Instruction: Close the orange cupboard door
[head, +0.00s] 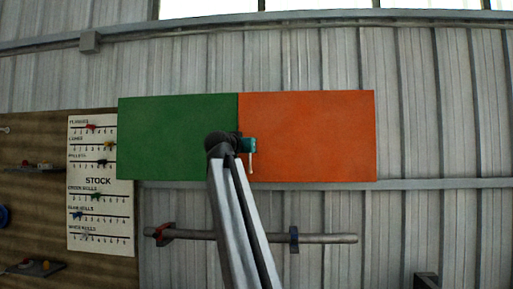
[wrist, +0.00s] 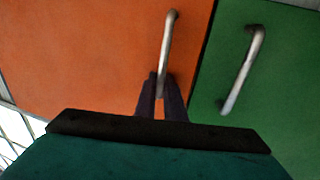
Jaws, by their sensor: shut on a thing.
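The orange cupboard door (head: 318,135) is on the right half of a wall cupboard in the head view. It lies flush with the green half, as far as I can tell. In the wrist view the orange door (wrist: 90,50) fills the left side, and its silver bar handle (wrist: 167,45) runs down between my fingers. My gripper (wrist: 161,92) is shut on the lower part of this handle. In the head view my gripper (head: 250,150) is at the door's left edge, and my arm hides part of the seam.
The green door (head: 175,135) is beside the orange one, with its own silver handle (wrist: 242,70) close to the right of my fingers. Below the cupboard is a horizontal rail (head: 325,239) on the wall. A white stock board (head: 100,215) hangs at left.

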